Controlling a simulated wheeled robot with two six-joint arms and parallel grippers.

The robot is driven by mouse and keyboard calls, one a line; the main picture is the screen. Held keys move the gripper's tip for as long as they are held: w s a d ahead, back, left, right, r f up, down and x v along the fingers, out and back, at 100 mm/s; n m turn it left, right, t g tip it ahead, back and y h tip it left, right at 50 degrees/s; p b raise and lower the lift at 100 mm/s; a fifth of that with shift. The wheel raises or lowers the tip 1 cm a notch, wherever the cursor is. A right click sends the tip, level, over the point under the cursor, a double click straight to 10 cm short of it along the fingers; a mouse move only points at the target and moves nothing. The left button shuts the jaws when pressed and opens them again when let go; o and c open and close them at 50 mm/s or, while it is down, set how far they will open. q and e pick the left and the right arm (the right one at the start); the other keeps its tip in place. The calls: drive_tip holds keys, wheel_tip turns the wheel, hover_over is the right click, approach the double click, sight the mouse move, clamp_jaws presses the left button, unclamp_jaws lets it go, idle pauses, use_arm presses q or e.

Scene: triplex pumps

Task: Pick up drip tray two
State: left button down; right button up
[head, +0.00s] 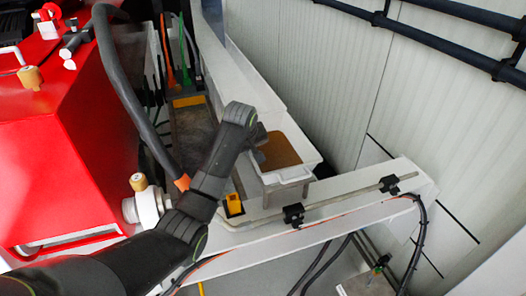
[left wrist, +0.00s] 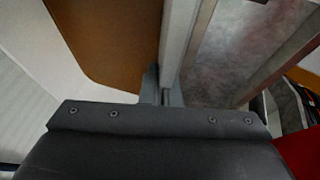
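A white drip tray (head: 293,176) with brown liquid or a brown floor (head: 281,150) sits beside the white wall panels in the head view. No number shows on it. In the left wrist view its brown inside (left wrist: 115,35) is at upper left, and its pale rim wall (left wrist: 180,35) runs down to my fingers. My left gripper (head: 262,152) reaches down at the tray's left side. In the left wrist view its fingers (left wrist: 162,88) stand close together with the rim wall between them. The fingertips are partly hidden. My right gripper is not in view.
A red pump housing (head: 70,150) fills the left. A white beam (head: 340,200) with a clamped metal pipe (head: 335,203) crosses in front of the tray. A grey metal channel (head: 190,130) lies left of the tray. Black cables hang at lower right.

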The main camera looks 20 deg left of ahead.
use_arm(q)
drive_tip(key=shift+f, duration=0.1)
drive_tip(key=shift+w+a+r, duration=0.1)
drive_tip(key=shift+w+r, duration=0.05)
drive_tip(key=shift+r, duration=0.75)
wheel_tip(320, 180, up, 5)
drive_tip(key=shift+f, duration=0.15)
drive_tip(key=shift+r, duration=1.65)
drive_tip(key=s+b, duration=0.1)
drive_tip(key=b, duration=0.2)
drive_tip(key=shift+d, duration=0.3)
drive_tip(key=shift+s+d+r+b, duration=0.1)
drive_tip(key=shift+s+d+b, duration=0.15)
drive_tip(key=shift+b, duration=0.2)
wheel_tip(320, 180, down, 5)
drive_tip(key=shift+s+r+p, duration=0.1)
drive_tip(key=shift+p, duration=1.1)
wheel_tip(320, 180, down, 4)
drive_tip(key=shift+f+p, duration=0.2)
drive_tip(key=shift+p, duration=0.6)
drive_tip(key=shift+a+f, duration=0.1)
drive_tip(key=shift+f, duration=0.05)
